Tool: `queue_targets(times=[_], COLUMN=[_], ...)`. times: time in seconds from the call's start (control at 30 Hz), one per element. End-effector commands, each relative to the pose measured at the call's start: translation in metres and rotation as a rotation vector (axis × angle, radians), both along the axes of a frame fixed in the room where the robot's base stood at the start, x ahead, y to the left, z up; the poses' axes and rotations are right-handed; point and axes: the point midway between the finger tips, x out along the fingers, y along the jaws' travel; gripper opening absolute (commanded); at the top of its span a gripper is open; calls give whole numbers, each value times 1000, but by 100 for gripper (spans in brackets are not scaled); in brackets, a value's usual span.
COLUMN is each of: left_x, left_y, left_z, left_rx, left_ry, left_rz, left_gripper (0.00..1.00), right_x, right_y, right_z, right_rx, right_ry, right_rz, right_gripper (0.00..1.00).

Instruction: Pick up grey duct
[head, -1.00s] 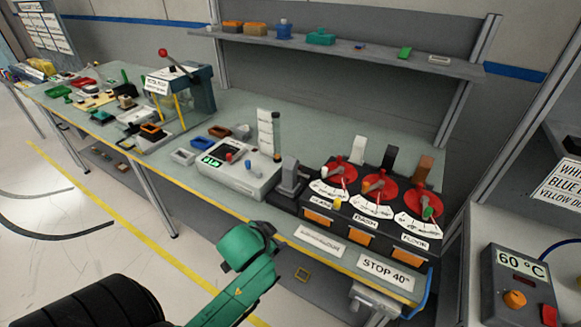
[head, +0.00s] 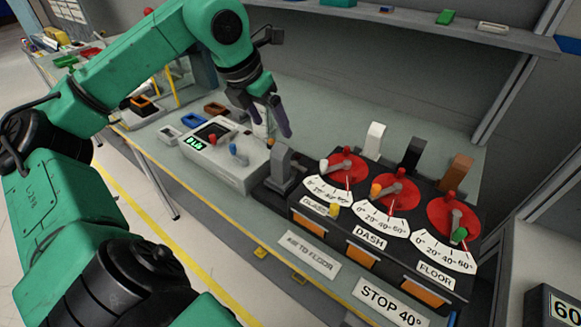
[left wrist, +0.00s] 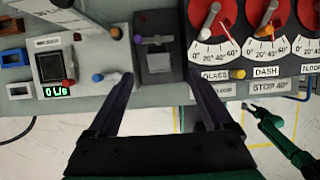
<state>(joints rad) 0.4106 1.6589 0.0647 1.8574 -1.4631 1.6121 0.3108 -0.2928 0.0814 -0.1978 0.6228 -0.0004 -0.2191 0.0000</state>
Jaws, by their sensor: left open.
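A grey upright piece (head: 283,165), which I take to be the grey duct, stands at the left end of the black dial module, right of the white meter box. In the left wrist view a grey-black block (left wrist: 158,50) in the same place lies between and beyond my fingers. My left gripper (head: 273,130) is open and empty, above and behind the grey piece in the head view, pointing down. Its two dark fingers also show in the left wrist view (left wrist: 160,78), apart from each other. A green arm, seemingly my right, shows at the wrist view's lower right; its small dark end (left wrist: 254,108) is unclear.
The dial module (head: 360,235) has red dials and white, black and brown upright pieces behind. The white meter box (head: 225,155) with small knobs stands close on the left. A shelf (head: 420,25) runs above the bench. Bench front edge has labels.

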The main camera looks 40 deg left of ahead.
Motion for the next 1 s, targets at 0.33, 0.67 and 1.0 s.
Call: queue_targets(times=[0.33, 0.67, 1.0], left_x=[26, 44, 50], left_y=[3, 3, 4], left_z=[-69, -116, -134], left_rx=[9, 6, 12], left_ry=[15, 16, 12], left_rz=[7, 7, 5], left_gripper=[85, 85, 74], right_x=[-13, -7, -7], right_y=[0, 2, 2], right_z=[2, 27, 27], right_rx=[0, 1, 3], right_ry=[21, 13, 11], right_rz=[2, 3, 1], right_gripper=[56, 56, 56])
